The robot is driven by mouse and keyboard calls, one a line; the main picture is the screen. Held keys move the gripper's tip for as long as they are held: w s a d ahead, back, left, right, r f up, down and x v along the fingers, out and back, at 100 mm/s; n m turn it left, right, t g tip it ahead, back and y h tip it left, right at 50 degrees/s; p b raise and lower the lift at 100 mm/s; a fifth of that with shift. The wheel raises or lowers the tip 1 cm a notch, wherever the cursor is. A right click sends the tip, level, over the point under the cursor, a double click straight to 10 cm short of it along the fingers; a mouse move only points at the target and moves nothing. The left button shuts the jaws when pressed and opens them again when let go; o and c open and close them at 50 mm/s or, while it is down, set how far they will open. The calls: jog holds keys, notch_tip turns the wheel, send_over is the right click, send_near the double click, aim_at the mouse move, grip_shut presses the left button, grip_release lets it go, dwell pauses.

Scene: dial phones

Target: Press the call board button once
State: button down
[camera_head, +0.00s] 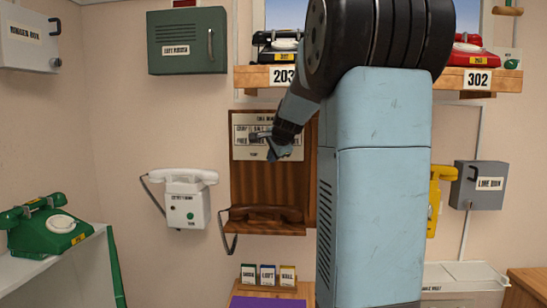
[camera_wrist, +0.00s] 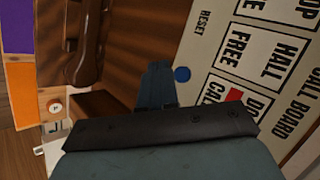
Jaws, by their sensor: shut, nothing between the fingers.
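The call board (camera_head: 242,137) is a pale panel with black lettering on a brown wooden backing in the head view. It shows turned on its side in the wrist view (camera_wrist: 215,45), with several label cells, such as HALL and FREE, and a RESET label. A round blue button (camera_wrist: 182,74) sits near its edge; my gripper's end hides that area in the head view. My gripper (camera_head: 271,150) is shut and empty in front of the board's lower part. In the wrist view its fingertips (camera_wrist: 156,68) are just left of the blue button; I cannot tell if they touch.
A brown handset (camera_head: 265,212) rests below the board. A white wall phone (camera_head: 187,200) hangs to its left, and a yellow phone (camera_head: 437,200) to the right behind my arm. A shelf (camera_head: 252,77) with phones is above. A red patch (camera_wrist: 235,95) shows in one cell.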

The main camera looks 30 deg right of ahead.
jog(key=shift+w+d, duration=0.35)
jog(key=shift+w, duration=0.1)
jog(key=shift+w+d, duration=0.1)
jog(key=shift+w, duration=0.1)
dwell(1.8)
jog(key=shift+w+d, duration=0.1)
jog(key=shift+w, duration=0.15)
jog(key=shift+w+d, duration=0.25)
jog(key=shift+w, duration=0.05)
dwell(0.8)
dwell(0.4)
jog(key=shift+s+a, duration=0.45)
jog(key=shift+s, duration=0.25)
jog(key=shift+s+a, duration=0.7)
jog(key=shift+s, duration=0.35)
jog(key=shift+s+a, duration=0.7)
jog(key=shift+s, duration=0.3)
